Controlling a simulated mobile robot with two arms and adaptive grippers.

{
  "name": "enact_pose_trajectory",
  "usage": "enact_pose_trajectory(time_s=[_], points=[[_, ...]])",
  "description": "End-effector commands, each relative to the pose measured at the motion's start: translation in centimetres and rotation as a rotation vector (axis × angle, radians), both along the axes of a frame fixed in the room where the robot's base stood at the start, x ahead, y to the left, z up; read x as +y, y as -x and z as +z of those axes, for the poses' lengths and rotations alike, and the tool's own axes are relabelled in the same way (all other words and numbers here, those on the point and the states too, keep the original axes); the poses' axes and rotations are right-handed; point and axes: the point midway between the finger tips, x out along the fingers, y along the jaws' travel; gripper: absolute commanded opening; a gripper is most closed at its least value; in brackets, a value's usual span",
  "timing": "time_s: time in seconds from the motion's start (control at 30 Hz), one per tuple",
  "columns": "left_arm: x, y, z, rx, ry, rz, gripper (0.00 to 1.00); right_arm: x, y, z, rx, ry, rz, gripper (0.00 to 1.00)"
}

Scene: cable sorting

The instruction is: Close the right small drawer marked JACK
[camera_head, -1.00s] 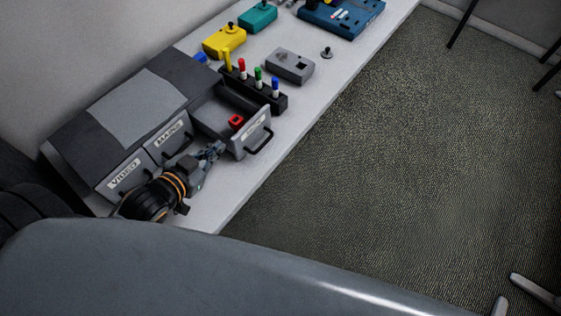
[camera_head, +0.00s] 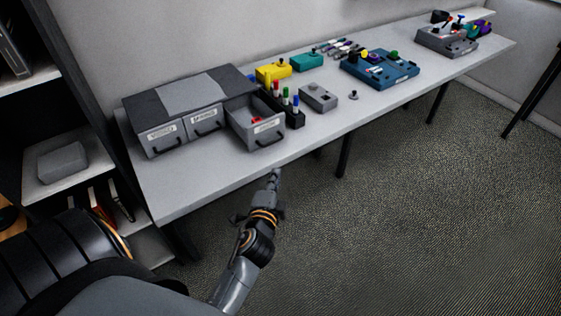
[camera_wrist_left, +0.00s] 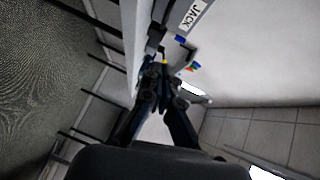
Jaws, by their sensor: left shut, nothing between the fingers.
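The right small drawer (camera_head: 268,133) is pulled out of the grey drawer unit (camera_head: 136,118). A red item (camera_head: 257,120) lies inside it. Its label is too small to read in the head view, but the wrist view shows a JACK label (camera_wrist_left: 191,14) on the drawer front at the top. My left gripper (camera_head: 276,174) is shut and empty. It is in front of the open drawer, by the table's front edge, apart from the drawer handle. In the wrist view its fingers (camera_wrist_left: 161,72) are together below the label. My right gripper is not in view.
The left drawer (camera_head: 162,136) and middle drawer (camera_head: 204,120) are shut. A black marker holder (camera_head: 295,118) stands close right of the open drawer. A grey box (camera_head: 318,97) and a blue device (camera_head: 380,70) stand farther right on the white table (camera_head: 200,185). The floor in front is clear.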

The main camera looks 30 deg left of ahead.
Motion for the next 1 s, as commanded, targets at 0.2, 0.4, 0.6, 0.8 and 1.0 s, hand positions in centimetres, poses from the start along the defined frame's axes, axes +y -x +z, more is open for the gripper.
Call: enact_pose_trajectory(time_s=[0.2,0.4,0.6,0.8,1.0], points=[[1.1,-2.6,-0.1,-0.002,-0.003,0.000,0.00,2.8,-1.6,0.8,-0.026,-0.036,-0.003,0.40],[2.7,-6.4,-0.7,-0.001,-0.002,0.000,0.00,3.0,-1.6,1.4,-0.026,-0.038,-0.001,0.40],[4.5,-9.4,-1.4,0.001,-0.003,0.002,0.00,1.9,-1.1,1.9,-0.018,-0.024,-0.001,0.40],[6.8,-10.1,-2.0,0.000,0.000,0.001,0.00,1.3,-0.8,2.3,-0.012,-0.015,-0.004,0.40],[7.4,-10.4,-2.3,-0.001,0.001,-0.001,0.00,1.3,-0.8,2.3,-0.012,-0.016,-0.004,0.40]])
